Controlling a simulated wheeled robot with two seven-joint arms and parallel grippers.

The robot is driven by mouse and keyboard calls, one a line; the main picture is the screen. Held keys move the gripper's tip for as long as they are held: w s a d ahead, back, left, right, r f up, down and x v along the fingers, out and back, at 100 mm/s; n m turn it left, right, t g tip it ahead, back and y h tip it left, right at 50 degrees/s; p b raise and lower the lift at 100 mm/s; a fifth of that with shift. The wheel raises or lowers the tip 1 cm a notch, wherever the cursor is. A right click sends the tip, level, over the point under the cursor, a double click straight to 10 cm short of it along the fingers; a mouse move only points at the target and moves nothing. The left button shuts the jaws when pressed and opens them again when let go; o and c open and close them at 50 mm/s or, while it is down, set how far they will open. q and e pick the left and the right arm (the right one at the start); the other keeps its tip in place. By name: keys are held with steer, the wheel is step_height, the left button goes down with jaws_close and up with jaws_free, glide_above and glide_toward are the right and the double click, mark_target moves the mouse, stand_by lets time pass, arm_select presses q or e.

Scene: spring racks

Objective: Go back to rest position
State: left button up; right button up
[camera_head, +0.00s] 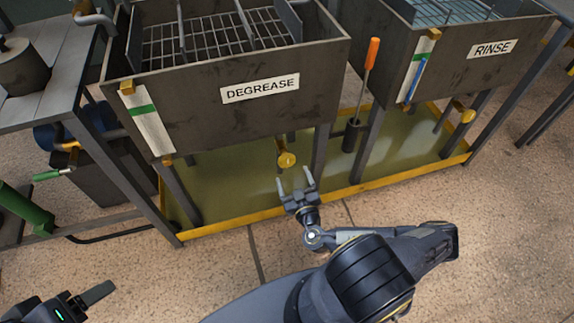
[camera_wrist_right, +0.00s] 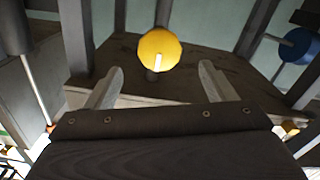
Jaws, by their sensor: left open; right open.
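My right gripper (camera_head: 296,184) is open and empty in the head view, in front of the yellow-edged drip tray and below the DEGREASE tank (camera_head: 190,105). A round yellow valve knob (camera_head: 286,160) under that tank lies just beyond its fingertips, apart from them. In the right wrist view my right gripper's two fingers (camera_wrist_right: 160,88) are spread, with the yellow knob (camera_wrist_right: 160,50) ahead between them and nothing held. My left gripper (camera_head: 97,292) shows only partly at the lower left corner of the head view, over the floor.
The RINSE tank (camera_head: 460,55) stands to the right. An orange-handled tool (camera_head: 372,55) stands in a dark holder (camera_head: 352,135) between the tanks. The yellow tray edge (camera_head: 390,182) runs below both. A bench (camera_head: 50,95) stands at left. Floor (camera_head: 500,240) at lower right is clear.

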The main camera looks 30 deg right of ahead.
steer(key=s+a+r+n+g+y, duration=0.1)
steer(key=a+r+n+g+y, duration=0.1)
steer(key=a+r+n+y, duration=0.9)
steer(key=s+r+n+g+y, duration=0.15)
steer(key=r+n+y, duration=0.45)
steer(key=n, duration=1.2)
steer(key=s+a+r+n+g, duration=0.3)
steer(key=s+n+g, duration=0.25)
steer(key=n, duration=0.55)
steer(key=s+a+r+n+g, duration=0.2)
steer(key=s+r+n+g, duration=0.2)
steer(key=n+g, duration=0.5)
steer(key=s+d+r+n+t+h, duration=0.65)
steer(key=s+n+h, duration=0.2)
steer(key=n, duration=1.15)
step_height(320, 180, up, 19)
steer(key=n+p, duration=0.1)
steer(key=p, duration=1.6)
steer(key=shift+f+h+p, duration=0.2)
steer(key=shift+h+p, duration=0.1)
steer(key=shift+h, duration=0.05)
steer(key=shift+g, duration=0.25)
